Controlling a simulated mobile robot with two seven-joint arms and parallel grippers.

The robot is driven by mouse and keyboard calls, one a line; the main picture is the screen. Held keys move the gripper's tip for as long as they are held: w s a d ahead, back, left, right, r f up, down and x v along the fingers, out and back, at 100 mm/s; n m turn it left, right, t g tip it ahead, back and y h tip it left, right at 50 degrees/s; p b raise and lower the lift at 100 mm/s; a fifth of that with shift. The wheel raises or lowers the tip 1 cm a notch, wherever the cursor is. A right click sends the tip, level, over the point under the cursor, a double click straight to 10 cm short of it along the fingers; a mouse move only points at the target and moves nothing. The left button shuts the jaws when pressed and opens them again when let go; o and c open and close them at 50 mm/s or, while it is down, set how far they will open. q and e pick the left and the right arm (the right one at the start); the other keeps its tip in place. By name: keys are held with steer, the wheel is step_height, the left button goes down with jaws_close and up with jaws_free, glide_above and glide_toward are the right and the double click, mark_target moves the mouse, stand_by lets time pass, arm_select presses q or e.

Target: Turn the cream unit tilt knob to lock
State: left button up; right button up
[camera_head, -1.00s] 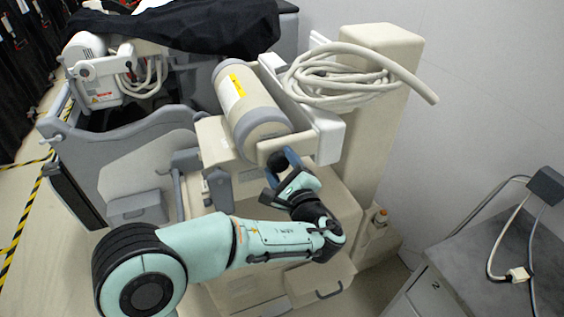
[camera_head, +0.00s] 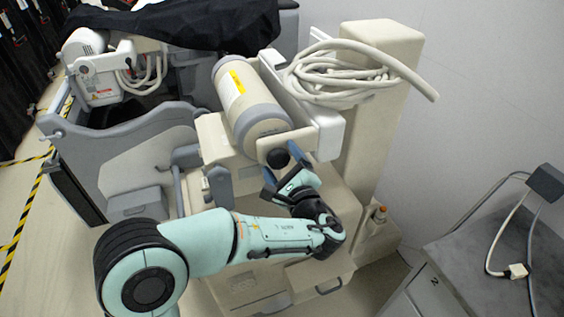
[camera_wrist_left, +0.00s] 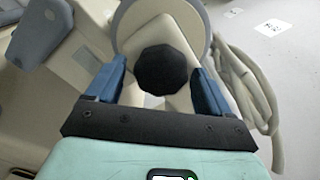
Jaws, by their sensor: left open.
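The cream unit (camera_head: 325,195) stands in the middle, with a cream cylinder (camera_head: 258,122) and a grey band near its end on top. The tilt knob is a dark, many-sided knob (camera_wrist_left: 162,70) on a cream bracket at the cylinder's end in the left wrist view. In the head view the dark knob (camera_head: 278,158) shows just beyond my gripper. My left gripper (camera_head: 283,170) is open. In the left wrist view its blue fingers (camera_wrist_left: 160,88) stand on either side of the knob, with gaps visible. Whether the fingertips reach alongside it in depth, I cannot tell. My right gripper is not in view.
A coiled cream hose (camera_head: 335,75) hangs beside the cream column (camera_head: 375,110). A grey and white unit under black cloth (camera_head: 190,22) stands at the left. A grey-topped cabinet (camera_head: 480,270) is at the lower right. Floor between it and the cream unit is narrow.

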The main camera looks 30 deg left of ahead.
arm_select(q)
steer(key=b+v, duration=0.1)
steer(key=v, duration=1.2)
steer(key=shift+d+b, duration=0.2)
steer(key=shift+b, duration=0.15)
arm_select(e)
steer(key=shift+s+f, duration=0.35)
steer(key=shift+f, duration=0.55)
arm_select(q)
steer(key=shift+s, duration=0.1)
